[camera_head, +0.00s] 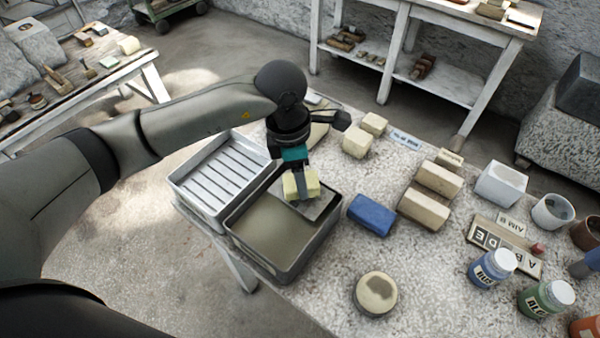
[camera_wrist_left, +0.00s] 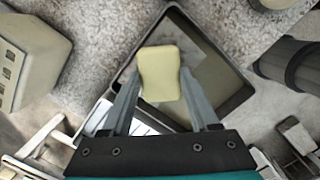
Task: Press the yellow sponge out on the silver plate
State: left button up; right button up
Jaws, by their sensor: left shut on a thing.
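My left gripper (camera_head: 301,188) is shut on the yellow sponge (camera_head: 290,187), over the back right part of a grey tray. In the left wrist view the sponge (camera_wrist_left: 160,75) sits between the two fingers (camera_wrist_left: 160,95) and looks pinched at its waist. The silver plate (camera_head: 317,206) lies at that end of the tray, partly hidden by the sponge and gripper. It also shows as a grey patch in the left wrist view (camera_wrist_left: 196,48). I cannot tell whether the sponge touches the plate. My right gripper is out of view.
The grey tray (camera_head: 236,226) holds a flat brownish layer. A ribbed tray (camera_head: 185,184) stands left of it. A blue block (camera_head: 371,215), a round piece (camera_head: 376,292), pale blocks (camera_head: 424,208) and jars (camera_head: 492,268) stand to the right. Speckled tabletop near the front is clear.

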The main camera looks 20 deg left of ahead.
pick_arm(q)
jog(key=shift+s+f+b, duration=0.1)
jog(key=shift+f+b, duration=1.1)
dwell(2.6)
jog(key=shift+r, duration=0.1)
jog(key=shift+r+p, duration=2.35)
jog(key=shift+r, duration=1.15)
